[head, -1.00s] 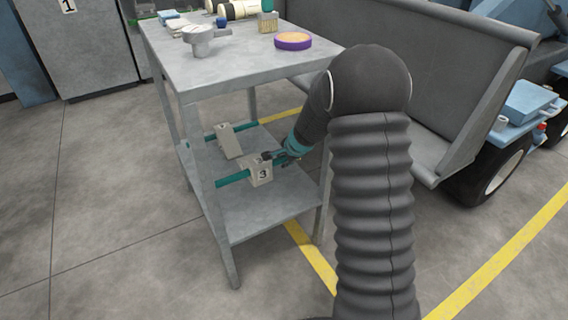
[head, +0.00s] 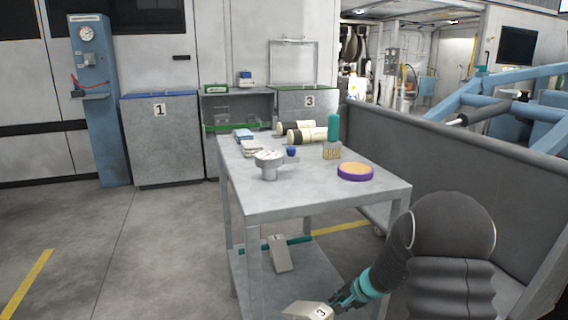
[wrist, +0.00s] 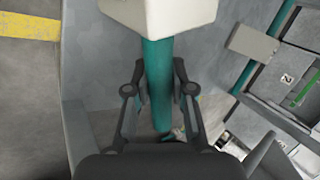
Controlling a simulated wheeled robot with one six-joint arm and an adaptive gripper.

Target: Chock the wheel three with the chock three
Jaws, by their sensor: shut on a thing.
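Chock three (head: 308,311) is a pale wedge block marked 3, low in the head view and cut by the bottom edge, in front of the lower shelf. In the wrist view its pale body (wrist: 165,12) is at the top, with its teal handle (wrist: 158,60) running down between my fingers. My gripper (wrist: 158,88) is shut on that handle. It also shows in the head view (head: 345,298). I cannot tell if the chock touches the shelf. No wheel three shows in the views now.
A grey table (head: 300,203) holds a purple-rimmed disc (head: 355,172), a metal fitting (head: 268,165) and bottles. Another pale chock (head: 281,256) is on its lower shelf (head: 268,290). A grey vehicle side panel (head: 440,150) stands right. Open floor (head: 130,240) lies left.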

